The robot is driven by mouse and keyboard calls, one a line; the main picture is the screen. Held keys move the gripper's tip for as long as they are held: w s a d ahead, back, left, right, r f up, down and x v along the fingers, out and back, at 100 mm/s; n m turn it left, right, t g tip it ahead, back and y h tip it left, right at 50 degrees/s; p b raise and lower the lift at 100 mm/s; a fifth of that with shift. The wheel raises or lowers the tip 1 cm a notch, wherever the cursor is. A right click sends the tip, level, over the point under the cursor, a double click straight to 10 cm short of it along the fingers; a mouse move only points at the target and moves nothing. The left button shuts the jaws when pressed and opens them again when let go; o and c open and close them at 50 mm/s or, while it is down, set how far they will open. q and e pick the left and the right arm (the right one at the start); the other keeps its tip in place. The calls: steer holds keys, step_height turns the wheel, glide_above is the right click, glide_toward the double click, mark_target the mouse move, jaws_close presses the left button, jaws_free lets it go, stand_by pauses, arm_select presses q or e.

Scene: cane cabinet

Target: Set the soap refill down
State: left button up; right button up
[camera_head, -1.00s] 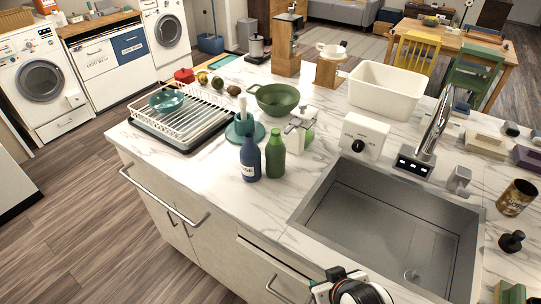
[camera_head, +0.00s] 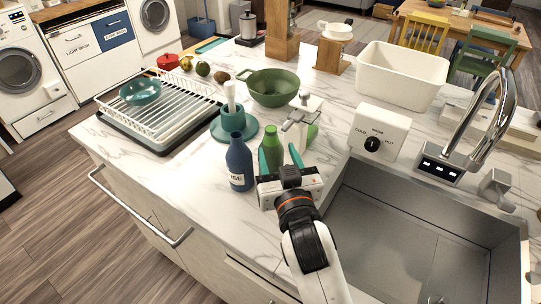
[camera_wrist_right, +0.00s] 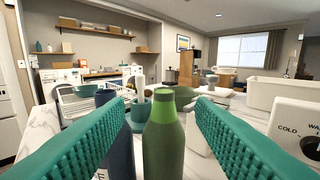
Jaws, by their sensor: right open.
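A green bottle (camera_head: 271,147) stands upright on the marble counter, with a dark blue labelled bottle (camera_head: 239,164) close to its left. I cannot tell which of them is the soap refill. My right gripper (camera_head: 280,159) is open, with its teal fingers on either side of the green bottle. In the right wrist view the green bottle (camera_wrist_right: 163,140) stands between the two spread fingers, with no clear contact. The blue bottle (camera_wrist_right: 119,152) is partly hidden behind the left finger there. The green bottle's lower part is hidden by the gripper in the head view. My left gripper is not in view.
A white dispenser (camera_head: 301,126) stands just behind the green bottle. A teal stand (camera_head: 232,126), green bowl (camera_head: 273,92) and dish rack (camera_head: 165,122) are behind and left. The sink (camera_head: 405,235) and a white dial box (camera_head: 379,134) lie right. Counter is clear left of the blue bottle.

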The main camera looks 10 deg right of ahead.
mark_target(272, 136)
steer(key=w+p, duration=0.1)
steer(key=w, duration=0.3)
steer(key=shift+w+f, duration=0.15)
steer(key=shift+w, duration=0.1)
steer(key=w, duration=0.1)
steer(key=w+p, duration=0.1)
steer(key=w, duration=0.2)
steer(key=shift+w+d+f+p, duration=0.25)
steer(key=shift+w+f+p, duration=0.05)
steer(key=shift+f, duration=0.1)
steer(key=shift+w+f, duration=0.1)
steer(key=shift+w, duration=0.05)
steer(key=shift+c, duration=1.4)
jaws_close()
